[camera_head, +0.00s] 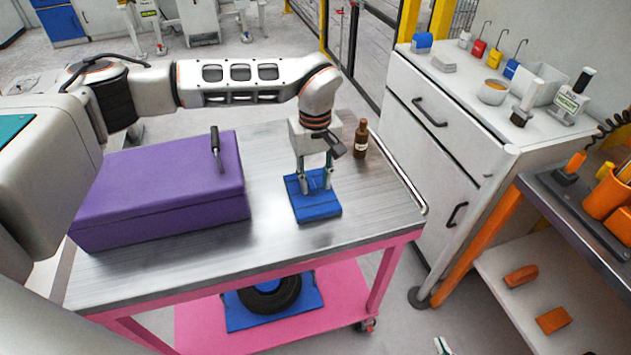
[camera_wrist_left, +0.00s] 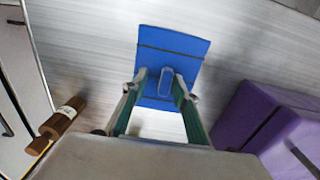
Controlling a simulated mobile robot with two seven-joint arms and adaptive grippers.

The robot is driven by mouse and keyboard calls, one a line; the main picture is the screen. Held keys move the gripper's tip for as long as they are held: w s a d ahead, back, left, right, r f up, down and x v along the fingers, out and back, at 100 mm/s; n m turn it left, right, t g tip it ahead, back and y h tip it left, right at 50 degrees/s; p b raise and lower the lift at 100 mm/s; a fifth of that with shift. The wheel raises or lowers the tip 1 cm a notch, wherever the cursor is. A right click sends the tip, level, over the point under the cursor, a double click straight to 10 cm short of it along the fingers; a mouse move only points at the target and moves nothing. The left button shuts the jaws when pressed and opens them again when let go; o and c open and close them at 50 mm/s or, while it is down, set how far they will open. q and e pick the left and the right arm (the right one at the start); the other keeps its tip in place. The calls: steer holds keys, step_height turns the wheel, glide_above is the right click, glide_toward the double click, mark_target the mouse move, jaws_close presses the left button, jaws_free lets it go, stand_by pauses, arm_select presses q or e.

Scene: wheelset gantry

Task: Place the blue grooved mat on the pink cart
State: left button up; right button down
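The blue grooved mat (camera_head: 318,208), a flat square with dark lines across it, lies on the metal top of the pink cart (camera_head: 360,205). It also shows in the left wrist view (camera_wrist_left: 180,42), with a small raised blue grip (camera_wrist_left: 165,80) on it. My left gripper (camera_head: 316,186) points down over the mat with its fingertips apart, one on each side of the grip. In the left wrist view the gripper (camera_wrist_left: 158,82) shows a gap beside the grip, and I see no firm hold.
A purple toolbox (camera_head: 165,190) with a dark handle stands left of the mat. A brown bottle (camera_head: 361,140) stands behind it to the right. A black ring (camera_head: 270,295) rests on another blue piece on the lower shelf. A white cabinet (camera_head: 440,130) stands to the right.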

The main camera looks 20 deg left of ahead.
arm_select(q)
step_height(320, 180, up, 11)
steer(key=shift+r+b, duration=0.2)
steer(key=shift+b, duration=0.15)
stand_by(0.4)
